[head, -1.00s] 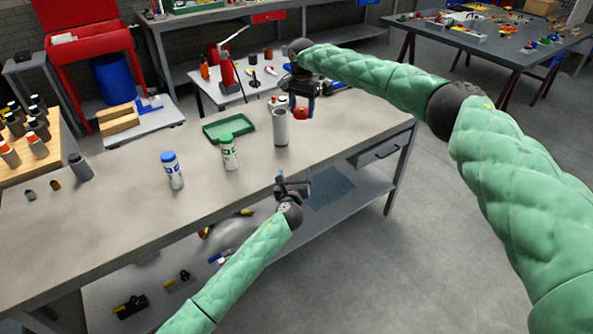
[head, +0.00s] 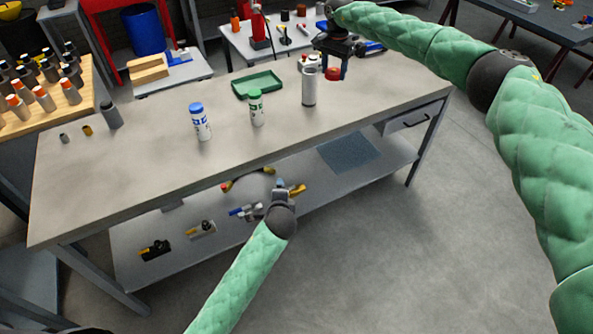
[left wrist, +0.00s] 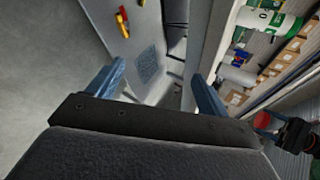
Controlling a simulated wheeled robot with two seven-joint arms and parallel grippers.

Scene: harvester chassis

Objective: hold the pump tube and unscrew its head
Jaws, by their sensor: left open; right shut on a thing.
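The grey pump tube (head: 309,88) stands upright on the workbench near its right end, with an open-looking top. My right gripper (head: 333,73) is just right of the tube top and shut on a small red piece, which looks like the pump head; it appears apart from the tube. The red piece (left wrist: 262,120) also shows at the lower right of the left wrist view. My left gripper (head: 281,193) is in front of the bench, below the top's edge and well away from the tube. Its fingers (left wrist: 160,88) are open and empty in the left wrist view.
A blue-capped bottle (head: 201,122) and a green-capped bottle (head: 256,107) stand left of the tube. A green tray (head: 258,84) lies behind them. The workbench (head: 150,160) has a lower shelf holding tools. A bottle rack (head: 30,128) stands at far left.

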